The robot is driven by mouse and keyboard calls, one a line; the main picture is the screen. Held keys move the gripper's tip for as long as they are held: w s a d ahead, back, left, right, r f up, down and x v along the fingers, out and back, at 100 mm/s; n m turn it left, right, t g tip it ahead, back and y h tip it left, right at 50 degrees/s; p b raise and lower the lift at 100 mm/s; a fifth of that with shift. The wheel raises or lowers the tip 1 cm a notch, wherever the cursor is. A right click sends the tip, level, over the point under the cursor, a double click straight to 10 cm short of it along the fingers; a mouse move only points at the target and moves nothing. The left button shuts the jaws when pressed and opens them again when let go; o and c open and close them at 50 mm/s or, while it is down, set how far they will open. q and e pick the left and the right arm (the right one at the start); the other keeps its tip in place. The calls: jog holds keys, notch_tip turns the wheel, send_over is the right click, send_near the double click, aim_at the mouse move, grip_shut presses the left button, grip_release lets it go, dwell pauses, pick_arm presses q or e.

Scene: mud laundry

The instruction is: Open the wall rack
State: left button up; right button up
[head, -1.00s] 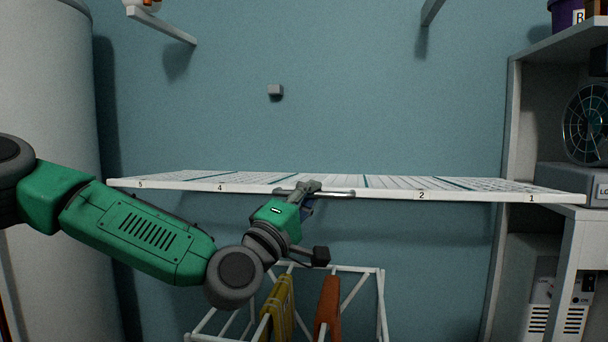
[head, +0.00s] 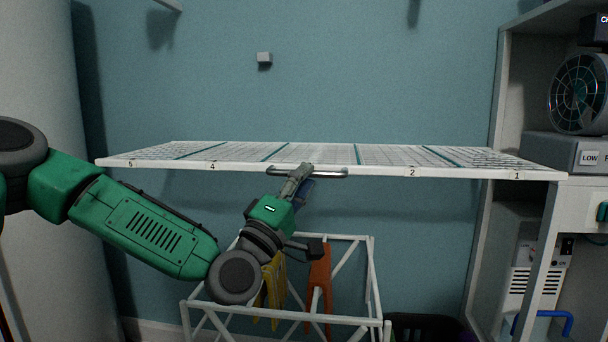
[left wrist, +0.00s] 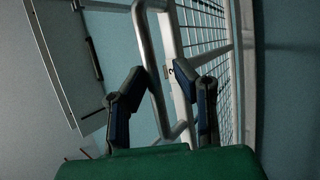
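The wall rack (head: 390,157) is a white gridded panel with teal strips and number labels along its front edge. It stands out from the wall, almost level, and I see its top. A grey bar handle (head: 333,173) runs along the middle of the front edge. My left gripper (head: 303,172) reaches up to the handle from below. In the left wrist view, its two dark fingers (left wrist: 172,85) are spread apart, with the handle bar (left wrist: 146,40) between them. The left finger is close to the bar; contact is unclear. My right gripper is out of view.
A white-framed drying stand (head: 350,320) with yellow and orange cloths is below the rack. A shelf unit (head: 535,60) with a fan (head: 578,95) stands right. A small grey block (head: 264,59) is on the wall above. A pale cylinder (head: 35,70) stands left.

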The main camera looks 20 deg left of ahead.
pick_arm(q)
jog(key=shift+w+a, duration=0.1)
jog(key=shift+w, duration=0.05)
dwell(0.3)
jog(key=v, duration=1.2)
